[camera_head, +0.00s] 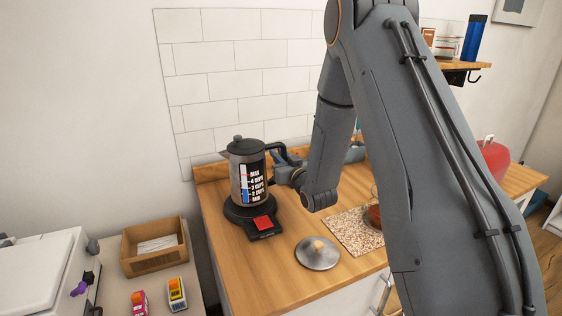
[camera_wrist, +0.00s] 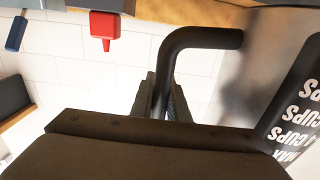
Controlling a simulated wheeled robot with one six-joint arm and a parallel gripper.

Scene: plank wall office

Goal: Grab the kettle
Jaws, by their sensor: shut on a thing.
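The kettle (camera_head: 241,182) is a grey metal jug with a black lid, a black handle and a dark gauge strip with white cup marks. It stands upright on its black base (camera_head: 238,215), which has a red switch (camera_head: 263,223), on the wooden counter. My gripper (camera_head: 284,172) is at the kettle's right side, at the handle. In the wrist view the two dark fingers of my gripper (camera_wrist: 163,98) are shut on the black handle of the kettle (camera_wrist: 208,38), one on each side. Part of the grip is hidden in the head view.
A metal pot lid (camera_head: 318,253) lies in front on the counter (camera_head: 246,278). A speckled board (camera_head: 349,232) and a red pot (camera_head: 492,158) are partly behind my arm. A cardboard box (camera_head: 154,262) stands at lower left. The tiled wall (camera_head: 240,90) is close behind the kettle.

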